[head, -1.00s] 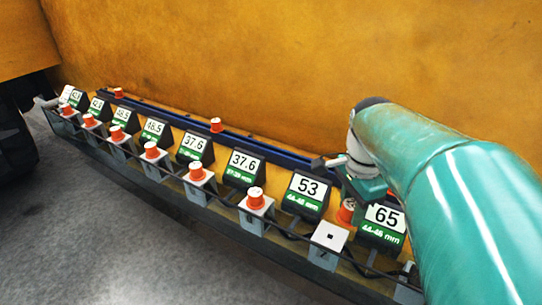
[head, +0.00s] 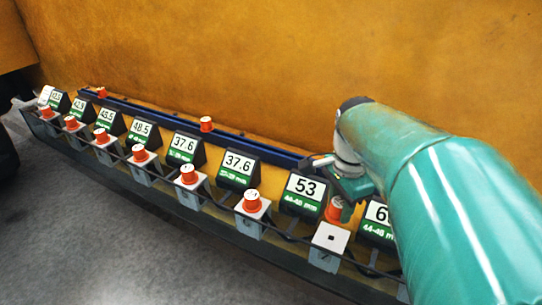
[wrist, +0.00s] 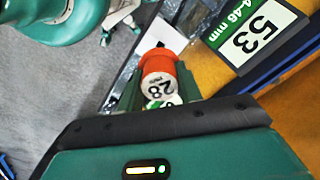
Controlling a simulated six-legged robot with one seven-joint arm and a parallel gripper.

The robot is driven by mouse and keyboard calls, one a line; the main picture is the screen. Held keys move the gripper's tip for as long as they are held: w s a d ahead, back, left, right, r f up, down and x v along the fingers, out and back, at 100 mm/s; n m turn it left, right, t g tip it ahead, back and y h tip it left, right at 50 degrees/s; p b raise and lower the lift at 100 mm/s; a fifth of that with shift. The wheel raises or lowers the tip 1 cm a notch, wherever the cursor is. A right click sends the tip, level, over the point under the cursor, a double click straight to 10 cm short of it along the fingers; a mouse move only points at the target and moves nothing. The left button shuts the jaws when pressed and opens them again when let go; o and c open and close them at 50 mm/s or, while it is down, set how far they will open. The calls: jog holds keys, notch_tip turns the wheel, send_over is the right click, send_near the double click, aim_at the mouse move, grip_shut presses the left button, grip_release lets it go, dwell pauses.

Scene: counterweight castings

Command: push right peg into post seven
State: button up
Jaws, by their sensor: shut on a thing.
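My gripper (head: 347,203) is shut on an orange peg (head: 334,208) with a white top. In the wrist view my gripper (wrist: 160,98) has a finger on each side of the peg (wrist: 165,65), whose white label reads 28. The seventh post (head: 329,237) from the left is a pale block with a dark square hole in its bare top. In the head view the held peg is just behind and above this post, apart from its hole.
Several posts to the left bear orange pegs, the nearest one (head: 252,201) beside post seven. Black signs, such as the 53 sign (head: 304,188), stand behind. A blue rail (head: 250,142) carries two more pegs. An orange wall (head: 240,60) rises behind.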

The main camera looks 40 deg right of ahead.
aim_at(336, 218)
jog(key=shift+w+f, duration=0.1)
jog(key=shift+f, duration=2.15)
jog(key=shift+f, duration=1.9)
jog(key=o, duration=1.1)
